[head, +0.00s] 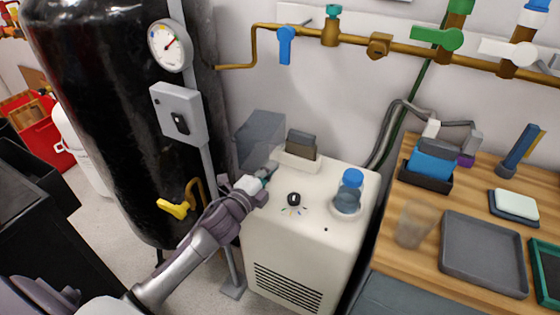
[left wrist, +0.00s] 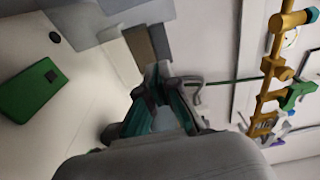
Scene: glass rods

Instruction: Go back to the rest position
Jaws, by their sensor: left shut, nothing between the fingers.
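My left gripper (head: 268,174) is over the back left of the white cabinet's top (head: 325,187), close in front of a small holder with grey and brown plates (head: 302,145). In the head view it is small and nothing shows held in it. In the left wrist view, the gripper (left wrist: 163,82) has its teal-padded fingers close together and empty, with the brown and grey plates (left wrist: 148,48) just beyond them. I cannot tell whether the fingertips touch the holder. My right gripper is not in view.
A blue-capped bottle (head: 349,192) and a black knob (head: 293,198) are on the cabinet top. A black tank (head: 110,110) with a yellow valve handle (head: 174,208) stands left. A wooden table (head: 394,227) with a grey tray (head: 484,252) and a clear cup (head: 413,223) is right. Brass pipes run behind.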

